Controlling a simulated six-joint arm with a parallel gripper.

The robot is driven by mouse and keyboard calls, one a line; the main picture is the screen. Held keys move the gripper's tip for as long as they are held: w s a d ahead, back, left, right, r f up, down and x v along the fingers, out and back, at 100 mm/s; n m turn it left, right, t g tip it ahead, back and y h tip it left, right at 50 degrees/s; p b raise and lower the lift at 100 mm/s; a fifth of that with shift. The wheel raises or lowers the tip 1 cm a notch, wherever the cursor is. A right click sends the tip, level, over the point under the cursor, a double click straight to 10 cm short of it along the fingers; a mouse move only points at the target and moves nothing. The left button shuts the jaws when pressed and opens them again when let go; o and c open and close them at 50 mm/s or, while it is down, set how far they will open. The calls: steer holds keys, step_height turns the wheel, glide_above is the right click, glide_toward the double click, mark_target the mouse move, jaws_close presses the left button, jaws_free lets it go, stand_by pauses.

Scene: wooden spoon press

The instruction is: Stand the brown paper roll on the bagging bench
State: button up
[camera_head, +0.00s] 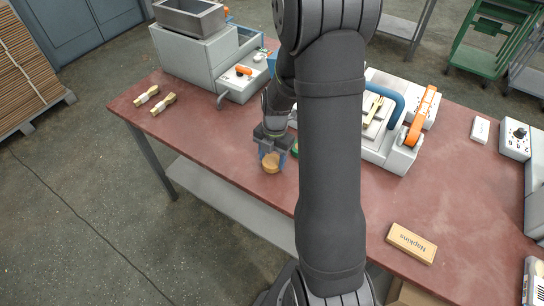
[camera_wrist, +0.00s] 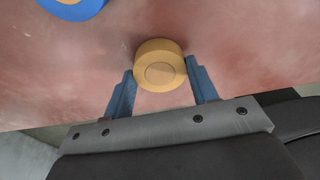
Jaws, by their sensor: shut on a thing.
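The brown paper roll (camera_head: 271,164) is a short tan cylinder near the front edge of the red-topped bench (camera_head: 240,167). In the wrist view the roll (camera_wrist: 160,50) shows a round end face with a paler core. My gripper (camera_head: 271,155) is shut on the roll, and its two blue fingers press on opposite sides of it. The gripper also shows in the wrist view (camera_wrist: 160,82). The roll is at or just above the bench top; I cannot tell whether it touches. My arm hides part of the bench in the head view.
A blue ring-shaped thing with a tan middle (camera_wrist: 72,5) lies at the wrist view's top left. A green item (camera_head: 295,149) is partly hidden behind my arm. A white machine (camera_head: 390,150) with an orange lever stands right. A napkins box (camera_head: 411,243) lies at front right.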

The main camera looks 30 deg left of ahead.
mark_target(271, 162)
steer(key=shift+f, duration=0.15)
steer(key=o, duration=1)
steer(key=shift+c, duration=0.2)
step_height(271, 162, up, 12)
steer(key=w, duration=0.1)
steer(key=shift+w, duration=0.25)
steer(key=f, duration=0.4)
steer(key=s+f, duration=0.1)
steer(key=f, duration=0.6)
steer(key=shift+s+f, duration=0.25)
steer(key=shift+f, duration=0.1)
steer(key=shift+r, duration=1.6)
steer(key=shift+f, duration=0.1)
